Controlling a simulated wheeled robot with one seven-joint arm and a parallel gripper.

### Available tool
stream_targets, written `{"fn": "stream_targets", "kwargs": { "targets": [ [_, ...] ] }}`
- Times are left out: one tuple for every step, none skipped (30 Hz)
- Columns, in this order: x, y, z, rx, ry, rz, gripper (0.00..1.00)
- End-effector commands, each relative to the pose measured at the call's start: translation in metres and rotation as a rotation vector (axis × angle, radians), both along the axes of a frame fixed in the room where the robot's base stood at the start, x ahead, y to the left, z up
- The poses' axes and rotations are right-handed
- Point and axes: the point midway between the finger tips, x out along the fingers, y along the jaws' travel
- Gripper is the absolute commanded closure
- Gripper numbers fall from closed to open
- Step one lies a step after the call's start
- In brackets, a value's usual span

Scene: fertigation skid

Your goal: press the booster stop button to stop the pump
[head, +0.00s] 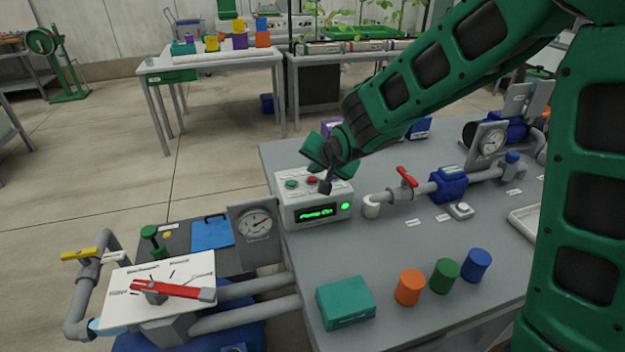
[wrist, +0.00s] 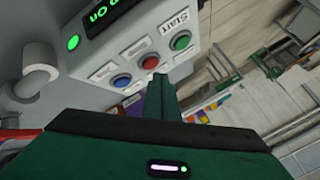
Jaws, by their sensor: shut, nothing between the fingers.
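The booster control box (head: 318,208) is a pale box on the grey bench. Its lit display (head: 316,214) shows green text, seemingly "Pump On", beside a lit green lamp (head: 345,206). In the wrist view, a green button (wrist: 180,40) labelled Start, a red button (wrist: 150,62) and a blue button (wrist: 121,81) sit in a row. The red button also shows in the head view (head: 312,180). My gripper (wrist: 160,83) is shut and empty, its tips close by the red button. I cannot tell whether they touch it. The blue button is hidden in the head view.
Grey pipework with a red-handled valve (head: 406,177) stands right of the box. A teal box (head: 345,302) and orange, green and blue cylinders stand at the bench front. A selector panel with a red lever (head: 172,290) and a gauge (head: 254,224) lie left.

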Motion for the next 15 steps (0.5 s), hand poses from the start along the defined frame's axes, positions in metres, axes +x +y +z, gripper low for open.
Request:
{"fn": "stream_targets", "kwargs": {
  "targets": [
    [0.0, 0.0, 0.0, 0.0, 0.0, 0.0, 1.0],
    [0.0, 0.0, 0.0, 0.0, 0.0, 0.0, 1.0],
    [0.0, -0.0001, -0.0001, 0.0, 0.0, 0.0, 1.0],
    [-0.0001, -0.0001, -0.0002, 0.0, 0.0, 0.0, 1.0],
    [-0.0001, 0.0, -0.0005, 0.0, 0.0, 0.0, 1.0],
    [-0.0002, -0.0001, -0.0011, 0.0, 0.0, 0.0, 1.0],
    [-0.0004, 0.0, -0.0019, -0.001, 0.001, -0.001, 1.0],
    [-0.0006, 0.0, -0.0028, 0.0, 0.001, 0.0, 1.0],
    [-0.0009, 0.0, -0.0041, 0.0, 0.001, 0.0, 1.0],
    [-0.0011, 0.0001, -0.0052, 0.0, 0.001, 0.0, 1.0],
    [-0.0013, 0.0001, -0.0061, 0.0, 0.001, 0.0, 1.0],
    [-0.0015, 0.0001, -0.0071, 0.0, 0.001, 0.0, 1.0],
    [-0.0016, 0.0002, -0.0077, 0.0, 0.001, 0.0, 1.0],
    [-0.0016, 0.0003, -0.0079, 0.0, 0.001, 0.0, 1.0],
    [-0.0016, 0.0003, -0.0079, 0.0, 0.001, 0.0, 1.0]
  ]
}}
